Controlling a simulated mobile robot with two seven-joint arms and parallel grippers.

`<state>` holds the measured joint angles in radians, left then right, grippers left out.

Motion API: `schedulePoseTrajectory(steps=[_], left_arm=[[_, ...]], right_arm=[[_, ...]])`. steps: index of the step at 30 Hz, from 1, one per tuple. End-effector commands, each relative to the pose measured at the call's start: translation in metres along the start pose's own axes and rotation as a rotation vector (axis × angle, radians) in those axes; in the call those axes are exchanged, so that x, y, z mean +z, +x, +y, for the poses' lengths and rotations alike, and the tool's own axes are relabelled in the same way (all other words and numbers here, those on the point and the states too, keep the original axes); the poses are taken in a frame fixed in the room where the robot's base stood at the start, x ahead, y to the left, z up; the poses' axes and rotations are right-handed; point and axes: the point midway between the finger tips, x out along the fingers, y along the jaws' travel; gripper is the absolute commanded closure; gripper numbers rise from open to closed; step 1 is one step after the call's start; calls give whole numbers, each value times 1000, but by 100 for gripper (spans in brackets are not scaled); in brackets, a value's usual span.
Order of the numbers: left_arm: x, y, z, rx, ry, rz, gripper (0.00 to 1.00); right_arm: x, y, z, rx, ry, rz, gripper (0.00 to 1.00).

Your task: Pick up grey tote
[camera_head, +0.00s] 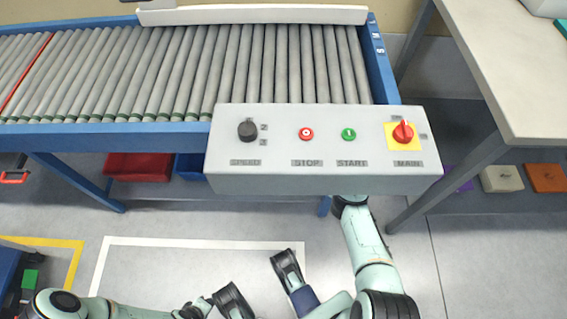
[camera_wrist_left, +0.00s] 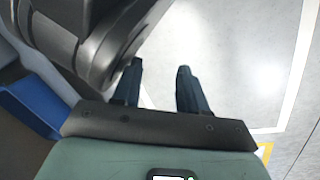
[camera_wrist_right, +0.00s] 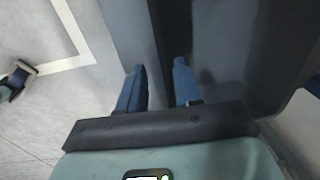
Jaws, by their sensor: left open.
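No grey tote can be made out for certain in any view. My left gripper (camera_wrist_left: 158,85) is open and empty in the left wrist view, over pale floor near a white floor line. My right gripper (camera_wrist_right: 160,85) has its fingers apart in the right wrist view, with nothing seen between them. A dark grey-blue surface lies behind its fingers, and I cannot tell what it is. In the head view both arms are low at the bottom, and I cannot clearly make out their fingertips.
A roller conveyor (camera_head: 180,75) with a blue frame stands ahead. A control box (camera_head: 320,178) is at its front. Red (camera_head: 138,167) and blue (camera_head: 190,167) bins sit below. A pale table (camera_head: 520,70) is at right. Floor between is clear.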

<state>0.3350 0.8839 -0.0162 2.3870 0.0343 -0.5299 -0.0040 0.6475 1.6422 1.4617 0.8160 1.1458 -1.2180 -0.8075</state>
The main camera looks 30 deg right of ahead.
Motion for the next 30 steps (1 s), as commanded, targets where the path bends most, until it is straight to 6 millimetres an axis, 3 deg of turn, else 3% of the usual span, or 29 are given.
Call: schedulePoseTrajectory(steps=[1,6,17,20,30], left_arm=[[7,8,-6,-11,-7,-24,57],[25,19,-21,-39,-25,-88,57],[33,21,-26,-50,-33,-114,57],[33,21,-26,-50,-33,-114,57],[33,21,-26,-50,-32,-112,57]], right_arm=[[1,11,1,2,1,0,66],[0,32,0,2,2,1,66],[0,37,0,-1,-1,1,66],[0,37,0,-1,-1,1,98],[0,37,0,0,-1,1,100]])
